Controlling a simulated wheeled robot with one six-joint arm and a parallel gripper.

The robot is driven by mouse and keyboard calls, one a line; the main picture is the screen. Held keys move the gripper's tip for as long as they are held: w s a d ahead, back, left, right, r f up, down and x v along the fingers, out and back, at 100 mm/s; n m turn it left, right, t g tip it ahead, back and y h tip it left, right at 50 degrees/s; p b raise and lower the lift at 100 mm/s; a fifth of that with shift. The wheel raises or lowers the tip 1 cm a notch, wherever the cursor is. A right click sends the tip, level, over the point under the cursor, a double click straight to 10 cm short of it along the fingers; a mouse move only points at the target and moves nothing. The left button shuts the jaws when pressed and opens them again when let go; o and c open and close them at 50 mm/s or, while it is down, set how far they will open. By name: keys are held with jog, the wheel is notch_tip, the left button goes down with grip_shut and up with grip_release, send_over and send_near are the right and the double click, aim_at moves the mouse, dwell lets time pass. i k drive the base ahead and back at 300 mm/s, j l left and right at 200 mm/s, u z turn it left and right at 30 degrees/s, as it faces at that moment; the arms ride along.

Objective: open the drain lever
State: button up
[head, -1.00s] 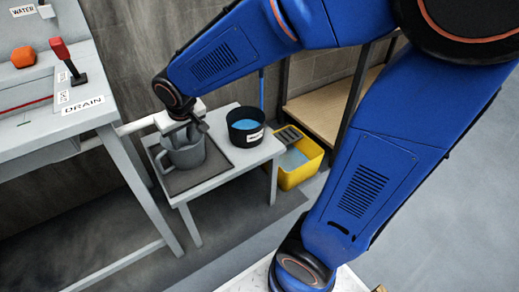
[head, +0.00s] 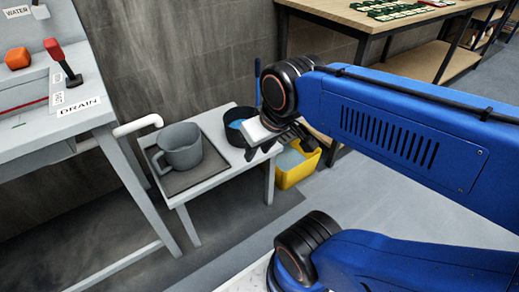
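The drain lever (head: 58,58) has a red grip and a dark shaft. It stands tilted up and to the left on the grey bench at the left, by the DRAIN label (head: 78,107). A grey pitcher (head: 181,147) stands on a dark mat (head: 200,172) on the low grey table. A white pipe (head: 138,125) from the bench ends above the pitcher's left side. My gripper (head: 279,143) is over the table's right end, right of the pitcher and well away from the lever. Its dark fingers look spread, with nothing visible between them.
A black tub of blue liquid (head: 234,128) is behind my gripper, partly hidden. A yellow bucket (head: 296,170) stands on the floor to its right. An orange knob (head: 18,58) sits left of the lever. A wooden bench (head: 330,12) with green tiles stands at the back right.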

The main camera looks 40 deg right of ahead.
aim_at(53, 47)
jog(key=i+j, duration=0.1)
jog(key=j, duration=0.35)
jog(key=i+j, duration=0.1)
jog(key=j, duration=0.85)
jog(key=i, duration=0.05)
